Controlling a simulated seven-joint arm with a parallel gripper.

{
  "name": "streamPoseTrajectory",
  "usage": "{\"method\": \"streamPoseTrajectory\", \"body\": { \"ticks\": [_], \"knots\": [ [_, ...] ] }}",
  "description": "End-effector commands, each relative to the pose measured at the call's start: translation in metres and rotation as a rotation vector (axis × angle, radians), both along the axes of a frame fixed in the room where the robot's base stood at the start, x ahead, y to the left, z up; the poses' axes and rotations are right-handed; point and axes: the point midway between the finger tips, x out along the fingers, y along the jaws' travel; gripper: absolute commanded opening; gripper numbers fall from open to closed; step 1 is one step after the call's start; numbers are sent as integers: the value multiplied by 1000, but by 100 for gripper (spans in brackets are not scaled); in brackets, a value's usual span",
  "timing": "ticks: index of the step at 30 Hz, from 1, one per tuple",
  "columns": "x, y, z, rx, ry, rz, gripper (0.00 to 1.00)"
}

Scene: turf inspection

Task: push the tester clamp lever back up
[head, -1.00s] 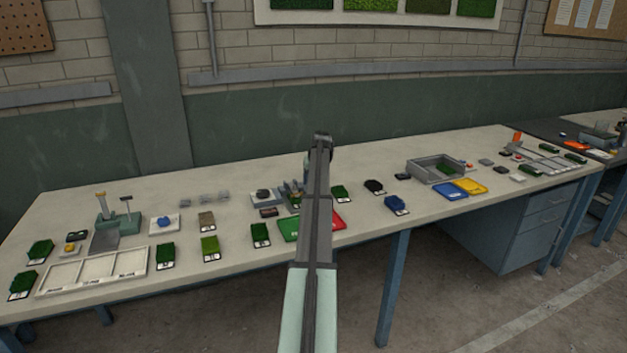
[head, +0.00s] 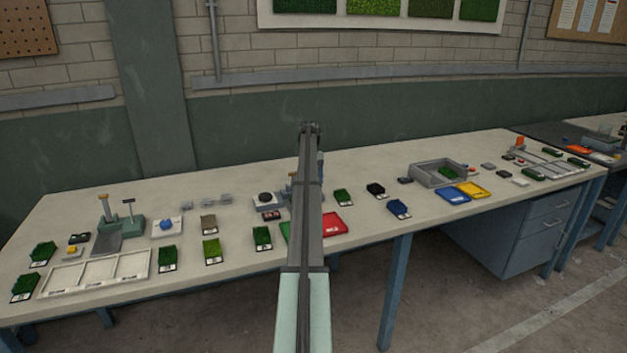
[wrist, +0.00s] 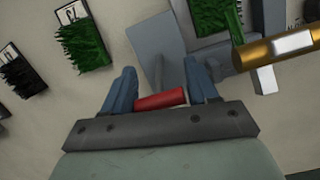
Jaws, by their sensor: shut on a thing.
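In the wrist view the two blue fingers of my gripper (wrist: 161,82) are closed about a red cylindrical grip (wrist: 160,100), which I take as the clamp lever's handle. The grip lies crosswise between the fingers, close to the palm. The grey tester body (wrist: 178,52) lies just beyond the fingertips, with a brass-coloured cylinder (wrist: 275,52) to its right. In the head view my arm covers most of the tester and my gripper. Whether the lever is up or down cannot be told.
Turf samples lie near the tester in the wrist view, one at upper left (wrist: 85,42) and one at top centre (wrist: 212,14). In the head view a red tray (head: 334,226) sits right of my arm, and a black-topped device (head: 265,198) stands left of it.

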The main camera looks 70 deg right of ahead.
Motion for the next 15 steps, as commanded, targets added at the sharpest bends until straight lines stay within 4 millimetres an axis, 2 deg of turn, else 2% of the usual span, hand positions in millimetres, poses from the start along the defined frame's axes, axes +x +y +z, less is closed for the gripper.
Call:
{"method": "streamPoseTrajectory", "body": {
  "ticks": [15],
  "knots": [
    [1,-4,-1,39,42,0,4]
  ]
}}
